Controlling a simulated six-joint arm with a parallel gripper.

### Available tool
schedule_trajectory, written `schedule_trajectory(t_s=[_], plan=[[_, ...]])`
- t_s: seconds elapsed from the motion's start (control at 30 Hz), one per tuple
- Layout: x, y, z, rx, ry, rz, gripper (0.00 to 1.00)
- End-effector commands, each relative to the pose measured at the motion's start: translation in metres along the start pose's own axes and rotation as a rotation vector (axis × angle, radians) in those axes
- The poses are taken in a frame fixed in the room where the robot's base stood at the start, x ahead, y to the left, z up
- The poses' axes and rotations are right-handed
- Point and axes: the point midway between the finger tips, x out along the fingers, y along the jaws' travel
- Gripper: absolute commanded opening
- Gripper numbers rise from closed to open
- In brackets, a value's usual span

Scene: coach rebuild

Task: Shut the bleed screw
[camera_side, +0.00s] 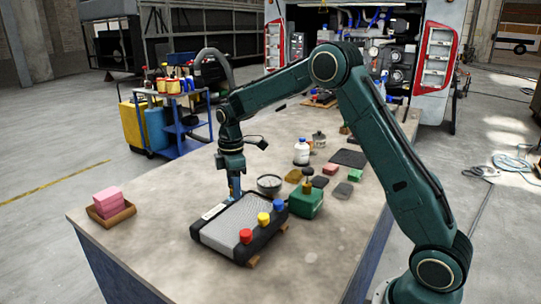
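A dark-framed radiator-like unit (232,232) with a grey ribbed face lies flat on the workbench. A red knob (246,236), a yellow knob (263,218) and a blue knob (279,205) stand along its right side. My gripper (235,194) points down at the unit's far edge, beside a small white label (214,211). A narrow blue part shows at the fingertips; I cannot tell whether it is a finger or something held. The bleed screw cannot be made out; it may be hidden at the fingertips. The finger gap is too small to read.
A pink sponge stack (108,198) sits in a brown tray (118,216) at left. Right of the unit are a round bowl (269,183), a green container (306,203), a white bottle (301,152) and several small blocks.

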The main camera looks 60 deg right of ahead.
Motion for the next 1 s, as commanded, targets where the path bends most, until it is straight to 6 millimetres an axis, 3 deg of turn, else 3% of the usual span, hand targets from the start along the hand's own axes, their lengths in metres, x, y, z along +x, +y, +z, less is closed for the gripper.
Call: schedule_trajectory(t_s=[0.03,0.2,1.0], plan=[[-0.0001,0.0000,0.0000,0.000,0.000,0.000,0.35],[-0.0001,-0.0003,0.0000,0.000,0.000,-0.001,0.03],[0.0002,-0.0025,0.0005,0.015,-0.004,-0.008,0.03]])
